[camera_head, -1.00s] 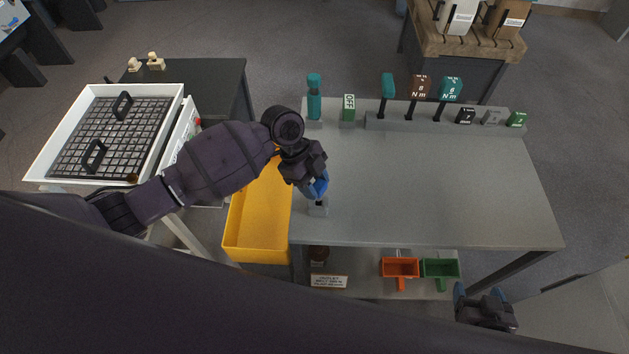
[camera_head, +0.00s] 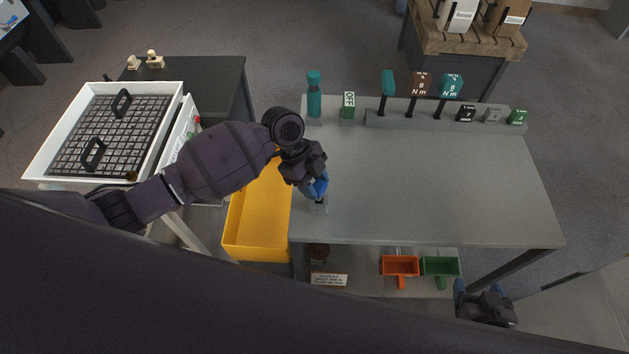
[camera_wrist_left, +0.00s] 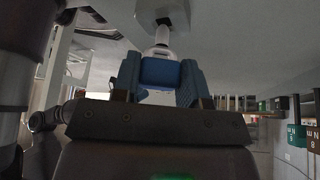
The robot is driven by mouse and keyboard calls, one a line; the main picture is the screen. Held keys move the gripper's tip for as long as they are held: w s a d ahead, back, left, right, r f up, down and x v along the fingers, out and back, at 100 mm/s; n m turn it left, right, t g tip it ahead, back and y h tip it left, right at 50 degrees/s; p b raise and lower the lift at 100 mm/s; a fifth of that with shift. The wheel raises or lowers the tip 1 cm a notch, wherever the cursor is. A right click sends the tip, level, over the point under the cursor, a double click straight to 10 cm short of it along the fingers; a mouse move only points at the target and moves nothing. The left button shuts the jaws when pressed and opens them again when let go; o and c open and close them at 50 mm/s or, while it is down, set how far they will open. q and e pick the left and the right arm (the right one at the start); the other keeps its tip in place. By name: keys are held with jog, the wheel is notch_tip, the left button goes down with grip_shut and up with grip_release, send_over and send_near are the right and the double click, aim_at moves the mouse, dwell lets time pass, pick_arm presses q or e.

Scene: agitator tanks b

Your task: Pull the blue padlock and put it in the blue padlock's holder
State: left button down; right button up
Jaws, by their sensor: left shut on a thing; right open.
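My left gripper (camera_head: 318,188) is above the left front part of the grey table, over a small grey block (camera_head: 318,208). In the left wrist view, my left gripper (camera_wrist_left: 160,80) is shut on the blue padlock (camera_wrist_left: 160,72), between its blue finger pads. A pale shackle or stem (camera_wrist_left: 162,36) runs from the padlock towards the grey block (camera_wrist_left: 163,12). I cannot tell whether it is still joined to the block. In the head view the padlock is hard to tell from the blue fingers. My right gripper (camera_head: 484,291) is open and empty at the lower right, off the table's front edge.
A yellow bin (camera_head: 258,225) stands at the table's left edge. Orange (camera_head: 401,266) and green (camera_head: 440,267) trays are below the front edge. The table's middle (camera_head: 440,190) is clear.

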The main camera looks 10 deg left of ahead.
pick_arm(q)
jog(key=shift+f+b, duration=0.3)
jog(key=shift+f, duration=0.25)
jog(key=shift+f+b, duration=0.35)
jog(key=shift+f, duration=0.25)
jog(key=c, duration=1.1)
grip_release()
jog(key=shift+f, duration=0.1)
jog(key=o, duration=0.5)
jog(key=shift+v, duration=5.45)
